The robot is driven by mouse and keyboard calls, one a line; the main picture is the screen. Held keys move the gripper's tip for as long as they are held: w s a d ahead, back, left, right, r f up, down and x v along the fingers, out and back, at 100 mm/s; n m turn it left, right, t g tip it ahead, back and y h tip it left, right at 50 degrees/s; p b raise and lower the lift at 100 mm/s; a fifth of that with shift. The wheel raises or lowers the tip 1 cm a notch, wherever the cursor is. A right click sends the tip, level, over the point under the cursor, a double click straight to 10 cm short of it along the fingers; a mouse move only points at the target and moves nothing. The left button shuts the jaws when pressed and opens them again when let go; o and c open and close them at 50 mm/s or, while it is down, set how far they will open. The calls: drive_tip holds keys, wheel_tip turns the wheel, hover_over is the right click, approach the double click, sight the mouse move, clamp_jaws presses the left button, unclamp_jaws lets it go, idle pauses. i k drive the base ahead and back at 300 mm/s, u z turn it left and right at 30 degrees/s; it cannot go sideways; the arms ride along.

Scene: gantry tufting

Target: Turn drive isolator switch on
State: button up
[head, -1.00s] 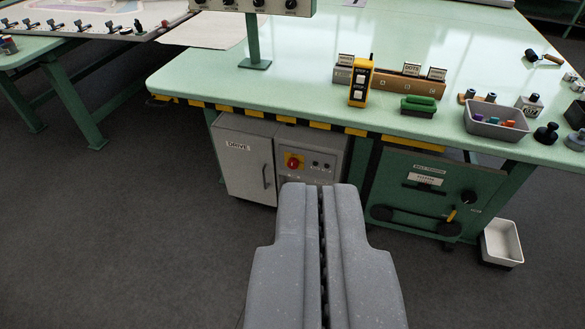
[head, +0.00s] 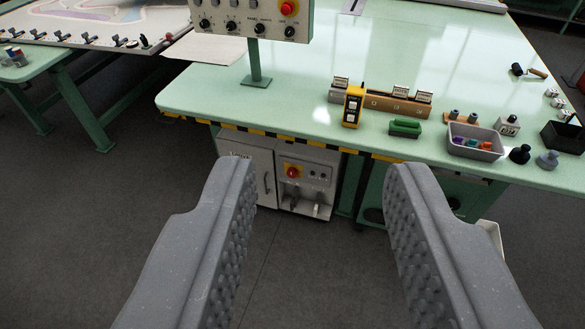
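The drive isolator switch is a red rotary knob on a yellow plate (head: 293,172), on the light panel (head: 318,166) of the cabinet under the green table. The angle of its handle is too small to read. The cabinet door (head: 236,150) with a vertical handle stands to its left, its label partly hidden by a finger. My gripper (head: 317,172) is open and empty, its two grey ridged fingers spread wide. The switch lies in the gap between the fingertips, farther off, and nothing touches it.
The green table (head: 290,110) overhangs the cabinet with a black-and-yellow striped edge. A control box (head: 258,18) on a post carries a separate red button. A yellow pendant (head: 352,106), a green brush (head: 405,128) and a grey tray (head: 472,150) sit on top. The floor in front is clear.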

sight(291, 173)
drive_tip(key=z, duration=1.55)
drive_tip(key=i, duration=2.05)
drive_tip(key=u, duration=3.25)
drive_tip(key=i, duration=0.85)
drive_tip(key=u, duration=0.15)
